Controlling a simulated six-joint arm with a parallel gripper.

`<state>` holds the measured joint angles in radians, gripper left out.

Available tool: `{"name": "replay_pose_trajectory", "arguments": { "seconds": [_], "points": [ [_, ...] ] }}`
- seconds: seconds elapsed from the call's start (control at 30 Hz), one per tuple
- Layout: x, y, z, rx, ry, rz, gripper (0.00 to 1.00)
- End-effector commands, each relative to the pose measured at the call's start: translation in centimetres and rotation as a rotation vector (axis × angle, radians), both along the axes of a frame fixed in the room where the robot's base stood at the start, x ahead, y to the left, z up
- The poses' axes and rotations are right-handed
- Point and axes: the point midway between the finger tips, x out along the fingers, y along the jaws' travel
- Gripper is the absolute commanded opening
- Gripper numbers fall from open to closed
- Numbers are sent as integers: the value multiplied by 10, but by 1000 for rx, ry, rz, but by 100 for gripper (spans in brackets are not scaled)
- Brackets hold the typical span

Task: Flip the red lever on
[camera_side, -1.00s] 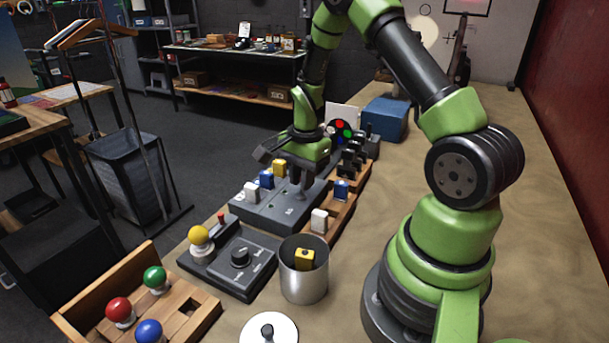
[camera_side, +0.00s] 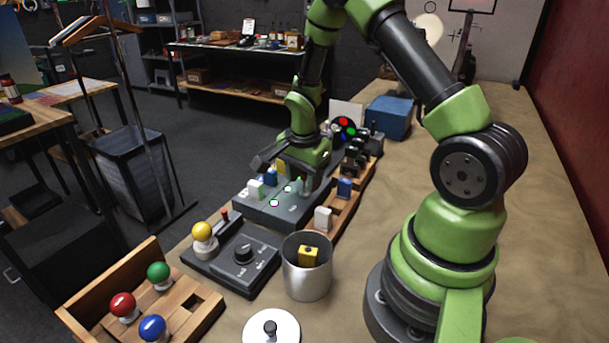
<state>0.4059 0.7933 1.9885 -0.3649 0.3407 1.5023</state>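A small red lever (camera_side: 225,215) stands at the back of a dark control box (camera_side: 232,265), beside a yellow ball knob (camera_side: 203,232) and a black dial (camera_side: 244,252). It looks close to upright, but it is too small to tell its setting. My gripper (camera_side: 304,185) is farther back, low over a grey box (camera_side: 290,212) carrying a white, a blue and a yellow block. It is apart from the red lever. Its fingers are partly hidden, and I cannot tell whether they are open or shut.
A metal cup (camera_side: 306,281) with a yellow block inside stands right of the control box. A wooden rack (camera_side: 190,312) with red, green and blue balls is at front left. A wooden strip (camera_side: 338,214) holds blocks. A white round lid (camera_side: 271,331) lies in front.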

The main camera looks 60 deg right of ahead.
Motion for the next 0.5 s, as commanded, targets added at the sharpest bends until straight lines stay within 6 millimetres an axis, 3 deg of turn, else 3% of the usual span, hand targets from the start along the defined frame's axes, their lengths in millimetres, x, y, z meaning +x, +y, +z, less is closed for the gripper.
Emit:
{"name": "replay_pose_trajectory", "arguments": {
  "seconds": [0.27, 0.5],
  "points": [
    [1, 0, 6, -3, -4, -1, 44],
    [0, 4, 46, -3, -9, 0, 44]
  ]
}}
